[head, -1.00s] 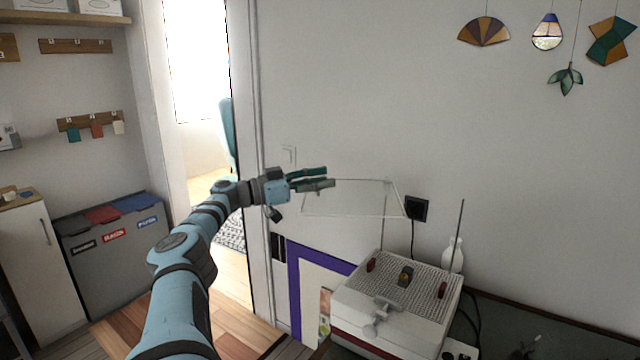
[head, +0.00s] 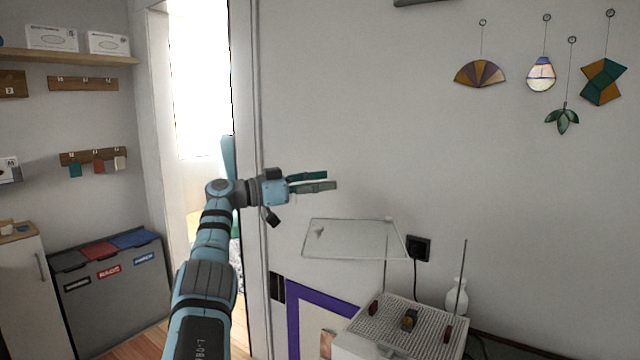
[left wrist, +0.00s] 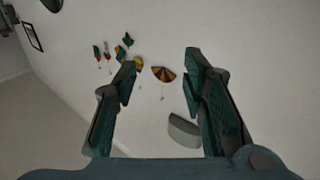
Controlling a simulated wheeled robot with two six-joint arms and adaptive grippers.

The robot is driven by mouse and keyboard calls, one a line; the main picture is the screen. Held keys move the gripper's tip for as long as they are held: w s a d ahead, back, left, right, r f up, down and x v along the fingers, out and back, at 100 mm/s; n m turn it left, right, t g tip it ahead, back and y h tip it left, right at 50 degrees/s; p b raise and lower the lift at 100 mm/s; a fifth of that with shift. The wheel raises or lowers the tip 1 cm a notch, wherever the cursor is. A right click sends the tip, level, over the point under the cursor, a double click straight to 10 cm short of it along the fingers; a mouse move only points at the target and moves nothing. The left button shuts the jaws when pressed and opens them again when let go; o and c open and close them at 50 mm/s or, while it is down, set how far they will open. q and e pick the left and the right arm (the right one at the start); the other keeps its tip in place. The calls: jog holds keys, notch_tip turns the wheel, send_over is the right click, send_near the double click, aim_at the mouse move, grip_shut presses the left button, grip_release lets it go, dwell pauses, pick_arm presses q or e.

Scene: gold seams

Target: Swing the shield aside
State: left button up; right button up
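The shield is a clear, nearly level panel (head: 352,240) above the machine, on a thin post near its right end. My left gripper (head: 331,180) is above the shield's left part in the head view, with a gap between them in the picture. Its two green-padded fingers point right. In the left wrist view the left gripper (left wrist: 160,62) is open, with nothing between the fingers. The shield cannot be made out in the wrist view. My right gripper is not in view.
The machine (head: 380,341) has a grid top with small dark red blocks. A white bottle (head: 455,298) and a thin upright rod stand at its right. A black socket (head: 418,248) is on the wall behind. Glass ornaments (head: 480,74) hang at upper right. Wall above the shield is clear.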

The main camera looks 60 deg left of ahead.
pick_arm(q)
jog(key=shift+r, duration=0.2)
jog(key=shift+c, duration=0.3)
